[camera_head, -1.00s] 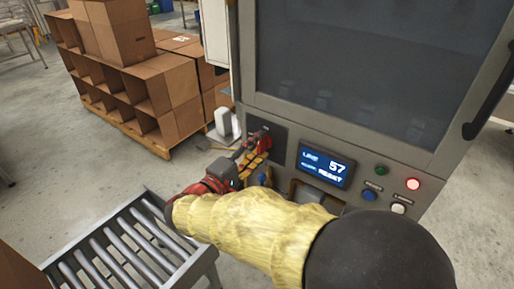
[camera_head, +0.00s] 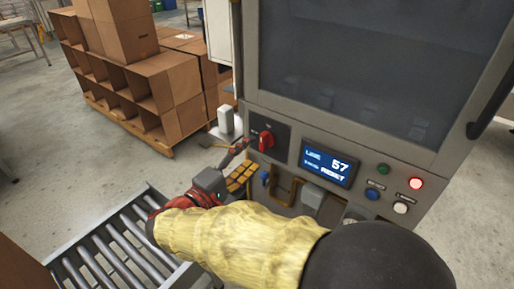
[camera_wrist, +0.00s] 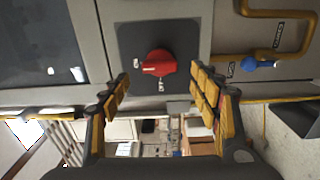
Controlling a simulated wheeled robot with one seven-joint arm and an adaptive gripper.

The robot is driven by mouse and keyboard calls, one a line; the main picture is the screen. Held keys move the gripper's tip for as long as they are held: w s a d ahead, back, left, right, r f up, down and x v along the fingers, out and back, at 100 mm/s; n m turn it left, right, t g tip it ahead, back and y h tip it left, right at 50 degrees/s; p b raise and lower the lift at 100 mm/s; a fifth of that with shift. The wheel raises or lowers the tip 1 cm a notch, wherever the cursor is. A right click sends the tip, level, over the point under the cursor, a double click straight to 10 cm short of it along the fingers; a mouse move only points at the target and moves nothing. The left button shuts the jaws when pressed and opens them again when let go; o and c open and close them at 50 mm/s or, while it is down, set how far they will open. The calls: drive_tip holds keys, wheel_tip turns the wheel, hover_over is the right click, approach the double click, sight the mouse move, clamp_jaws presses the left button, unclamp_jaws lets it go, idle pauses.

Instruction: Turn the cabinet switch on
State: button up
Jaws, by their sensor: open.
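The cabinet switch (camera_head: 265,139) is a red rotary knob on a dark square plate on the grey cabinet front, left of the lit display. In the wrist view the red knob (camera_wrist: 158,63) lies between and beyond my two fingers, with small white labels beside it that are too small to read. My gripper (camera_head: 238,160) is open and empty, just left of and below the knob in the head view. In the wrist view my gripper (camera_wrist: 160,88) has its yellow-padded fingers on either side of the knob, apart from it.
A blue valve handle (camera_wrist: 258,64) on a yellow pipe is near the right finger. A roller conveyor (camera_head: 118,240) stands below left. Cardboard boxes (camera_head: 150,90) fill a pallet behind.

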drive_tip(key=v, duration=0.6)
drive_tip(key=shift+s+a, duration=0.15)
drive_tip(key=shift+s, duration=0.1)
